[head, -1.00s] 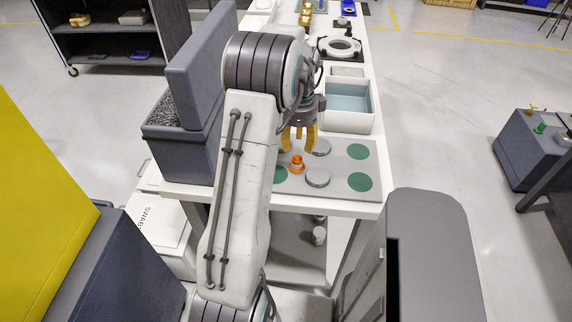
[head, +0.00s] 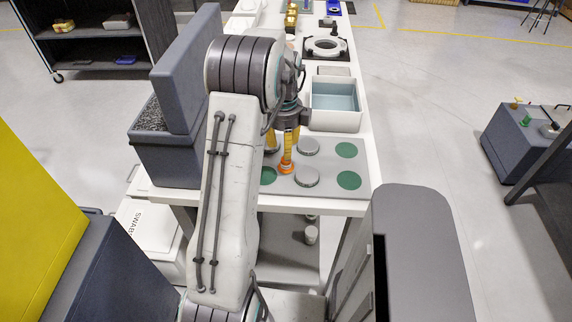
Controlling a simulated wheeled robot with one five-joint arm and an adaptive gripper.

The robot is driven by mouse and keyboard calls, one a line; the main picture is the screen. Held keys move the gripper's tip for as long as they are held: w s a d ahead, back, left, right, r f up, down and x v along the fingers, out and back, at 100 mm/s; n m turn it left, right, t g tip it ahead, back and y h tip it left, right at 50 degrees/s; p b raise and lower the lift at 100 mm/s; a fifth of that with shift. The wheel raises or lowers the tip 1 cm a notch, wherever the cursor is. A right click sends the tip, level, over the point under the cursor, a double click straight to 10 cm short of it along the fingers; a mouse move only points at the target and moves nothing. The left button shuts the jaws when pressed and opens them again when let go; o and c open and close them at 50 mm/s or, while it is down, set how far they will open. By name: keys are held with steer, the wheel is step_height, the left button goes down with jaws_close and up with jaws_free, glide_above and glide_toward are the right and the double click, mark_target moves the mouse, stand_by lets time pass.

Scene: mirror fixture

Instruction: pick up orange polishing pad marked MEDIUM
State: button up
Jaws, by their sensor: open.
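A small orange piece (head: 287,168) stands on the grey board with green circles (head: 325,183) near the table's front end. It looks like the orange polishing pad, but no MEDIUM marking is readable. My gripper (head: 282,146) is open, with its yellow fingers pointing down at the orange piece. One finger overlaps the top of the piece in the picture; the other is partly hidden behind my arm. I cannot tell whether a finger touches it. Two grey round discs, one nearer (head: 307,177) and one farther (head: 308,146), lie just right of it.
A white bin with a blue-grey inside (head: 335,120) stands behind the board. A dark open-lidded box (head: 165,150) is left of my arm. A white ring fixture (head: 325,46) stands farther back. A grey cabinet (head: 425,250) is close at front right.

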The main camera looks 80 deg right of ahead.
mark_target(286, 161)
steer(key=shift+s+f+p, duration=0.15)
steer(key=shift+f+p, duration=0.25)
steer(key=shift+f, duration=1.2)
steer(key=shift+s+f+p, duration=0.15)
steer(key=shift+f+p, duration=0.2)
steer(key=shift+f, duration=1.2)
steer(key=shift+a, duration=0.1)
jaws_close()
